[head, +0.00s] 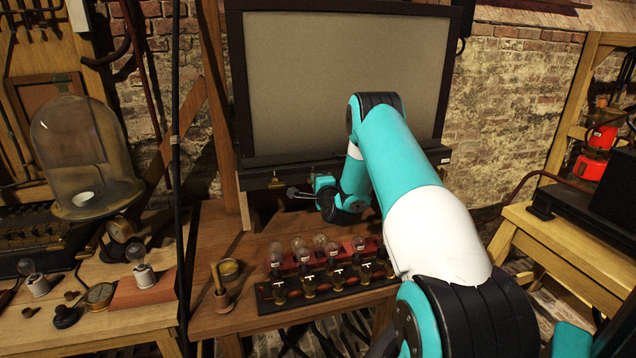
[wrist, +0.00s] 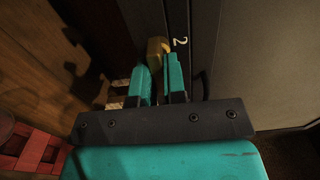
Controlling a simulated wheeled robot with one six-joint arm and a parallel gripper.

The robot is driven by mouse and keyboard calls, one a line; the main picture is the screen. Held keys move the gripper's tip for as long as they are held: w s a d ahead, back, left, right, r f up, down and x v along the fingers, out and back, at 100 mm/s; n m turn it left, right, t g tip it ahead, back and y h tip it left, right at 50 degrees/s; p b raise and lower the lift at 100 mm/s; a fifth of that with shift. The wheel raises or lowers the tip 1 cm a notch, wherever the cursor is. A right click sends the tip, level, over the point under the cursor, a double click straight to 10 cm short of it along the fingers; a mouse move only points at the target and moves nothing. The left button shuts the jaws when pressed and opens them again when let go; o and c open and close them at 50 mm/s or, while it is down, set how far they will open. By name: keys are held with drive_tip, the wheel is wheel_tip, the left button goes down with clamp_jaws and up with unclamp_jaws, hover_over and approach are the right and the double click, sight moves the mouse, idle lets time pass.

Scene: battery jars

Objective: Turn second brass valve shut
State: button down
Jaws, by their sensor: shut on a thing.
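The brass valve (wrist: 156,46) sits beside a white numeral 2 on a dark rail (wrist: 205,40) in the wrist view. My gripper (wrist: 158,64) has its two teal fingers closed on either side of it. In the head view my gripper (head: 291,191) is at the dark rail under the big grey panel, left of the panel's middle. The valve cannot be made out there. Its turn angle is hard to tell, since the fingers hide part of it.
Below my gripper, a rack (head: 325,287) with several small bulbs and brass fittings stands on the wooden bench. A glass dome (head: 80,150) stands far left. A wooden table (head: 560,245) is at right.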

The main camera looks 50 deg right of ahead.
drive_tip(key=shift+f, duration=0.1)
drive_tip(key=c, duration=1.2)
unclamp_jaws()
drive_tip(key=shift+s, duration=0.1)
drive_tip(key=b+v, duration=1.7)
drive_tip(key=b, duration=0.2)
drive_tip(key=shift+s, duration=0.2)
